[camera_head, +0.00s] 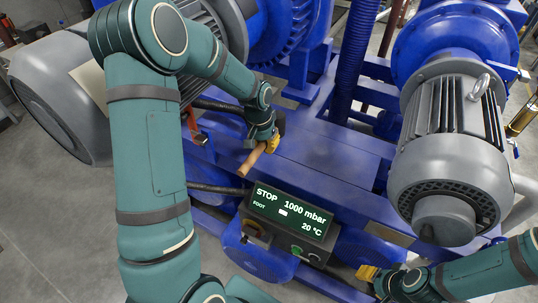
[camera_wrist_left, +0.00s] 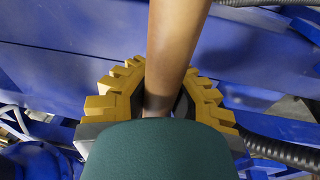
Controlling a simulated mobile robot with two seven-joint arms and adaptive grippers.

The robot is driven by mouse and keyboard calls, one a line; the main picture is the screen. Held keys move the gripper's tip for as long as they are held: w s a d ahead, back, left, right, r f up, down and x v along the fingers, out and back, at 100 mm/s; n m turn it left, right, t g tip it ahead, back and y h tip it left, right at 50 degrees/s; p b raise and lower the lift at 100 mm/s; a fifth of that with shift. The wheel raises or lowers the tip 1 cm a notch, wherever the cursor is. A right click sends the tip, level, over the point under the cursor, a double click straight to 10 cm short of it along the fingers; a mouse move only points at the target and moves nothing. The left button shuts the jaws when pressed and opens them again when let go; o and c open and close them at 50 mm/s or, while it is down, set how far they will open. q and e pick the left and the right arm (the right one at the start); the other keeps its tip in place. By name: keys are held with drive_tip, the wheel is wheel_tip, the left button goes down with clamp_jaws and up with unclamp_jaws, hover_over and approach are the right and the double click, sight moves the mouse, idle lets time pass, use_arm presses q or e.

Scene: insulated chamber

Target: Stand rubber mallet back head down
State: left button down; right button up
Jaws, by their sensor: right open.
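The rubber mallet's wooden handle (camera_head: 251,161) slants down to the left above the blue machine frame in the head view. My left gripper (camera_head: 269,143) is shut on the handle. In the left wrist view the handle (camera_wrist_left: 175,45) runs up between the yellow fingers of my left gripper (camera_wrist_left: 160,100), with the dark pads against both sides. The mallet's head is hidden there. My right gripper (camera_head: 368,273) is open and empty at the lower right.
A display panel (camera_head: 287,213) reading STOP, 1000 mbar and 20 °C stands just below the handle. A grey motor (camera_head: 450,150) is at the right. The blue frame's flat top (camera_head: 325,160) is clear right of the mallet. A corrugated hose (camera_head: 352,55) rises behind.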

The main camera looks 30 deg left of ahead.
sight(267, 161)
use_arm(q)
drive_tip(key=shift+w+f, duration=0.1)
drive_tip(key=shift+f, duration=2.4)
drive_tip(key=shift+f+b, duration=0.15)
drive_tip(key=shift+b, duration=0.2)
drive_tip(key=c, duration=1.1)
unclamp_jaws()
drive_tip(key=shift+c, duration=0.2)
drive_tip(key=shift+r, duration=0.25)
drive_tip(key=r, duration=0.4)
drive_tip(key=r+p, duration=0.1)
drive_tip(key=r, duration=0.3)
drive_tip(key=s+a+r, duration=0.1)
drive_tip(key=r, duration=0.2)
drive_tip(key=shift+s+a+r, duration=0.1)
drive_tip(key=shift+r, duration=0.3)
